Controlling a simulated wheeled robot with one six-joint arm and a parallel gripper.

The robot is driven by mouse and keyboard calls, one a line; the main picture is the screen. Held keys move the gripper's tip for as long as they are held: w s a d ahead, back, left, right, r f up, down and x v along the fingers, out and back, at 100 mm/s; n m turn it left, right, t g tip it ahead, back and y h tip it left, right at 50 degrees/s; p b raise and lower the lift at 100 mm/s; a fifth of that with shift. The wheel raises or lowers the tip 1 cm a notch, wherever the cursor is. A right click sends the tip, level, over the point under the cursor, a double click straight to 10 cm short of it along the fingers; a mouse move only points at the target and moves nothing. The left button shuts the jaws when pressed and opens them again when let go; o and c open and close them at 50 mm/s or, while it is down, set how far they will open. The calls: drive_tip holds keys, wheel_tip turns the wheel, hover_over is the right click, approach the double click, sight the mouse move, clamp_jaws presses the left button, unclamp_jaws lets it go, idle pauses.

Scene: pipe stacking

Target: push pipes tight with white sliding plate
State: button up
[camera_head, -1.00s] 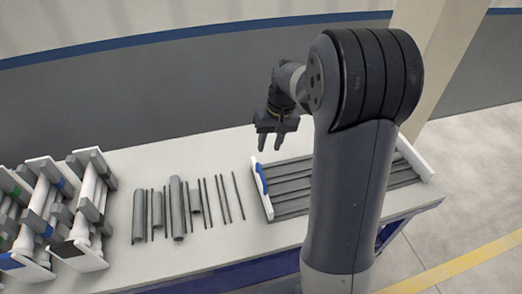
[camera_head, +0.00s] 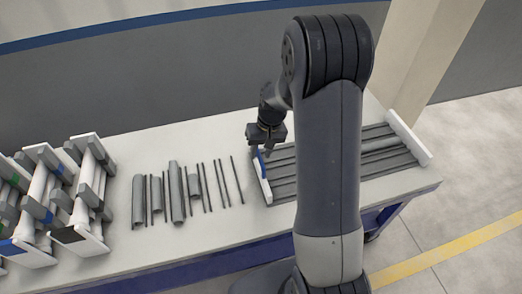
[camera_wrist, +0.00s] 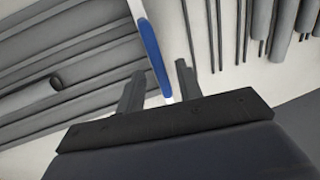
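The white sliding plate (camera_head: 262,184), with a blue grip on its top edge, stands at the left end of the rack of grey pipes (camera_head: 375,148). In the wrist view the plate's blue grip (camera_wrist: 153,52) runs down between the two fingers of my gripper (camera_wrist: 158,88). The fingers are apart, with a visible gap on each side of the grip. In the head view my gripper (camera_head: 257,152) is low over the plate, pointing down. My arm hides the middle of the rack. The pipes lie side by side along the rack.
A white end wall (camera_head: 408,138) closes the rack's right end. Loose grey pipes and thin rods (camera_head: 176,190) lie on the table left of the plate. White and grey stands (camera_head: 82,200) are at the far left. Bare table (camera_head: 190,140) lies behind the loose pipes.

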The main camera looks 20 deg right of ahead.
drive_tip(key=shift+c, duration=0.2)
clamp_jaws()
drive_tip(key=shift+d, duration=0.15)
drive_tip(key=d, duration=2.3)
drive_tip(key=shift+b, duration=0.4)
drive_tip(key=shift+r, duration=0.1)
drive_tip(key=shift+o, duration=0.2)
unclamp_jaws()
